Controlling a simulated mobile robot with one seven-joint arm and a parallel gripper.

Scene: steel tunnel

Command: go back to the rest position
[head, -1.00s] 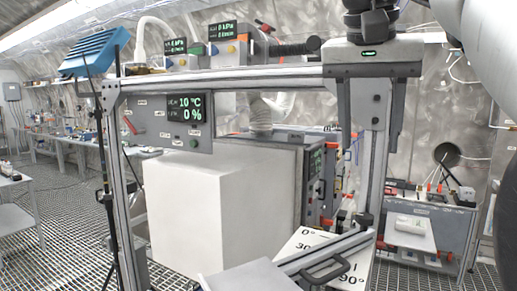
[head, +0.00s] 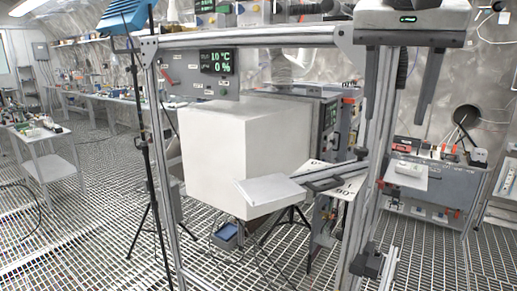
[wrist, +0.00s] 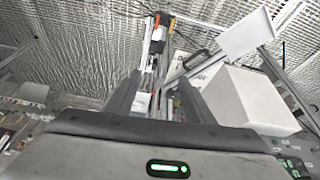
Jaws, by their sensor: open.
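My gripper (head: 401,85) hangs at the upper right of the head view, in front of the frame's right post. Its two dark fingers point down and stand apart, with nothing between them. In the wrist view my gripper (wrist: 160,100) also shows its fingers spread. No object is held.
A side bench (head: 450,190) stands right. Grated floor (head: 90,230) lies open at left.

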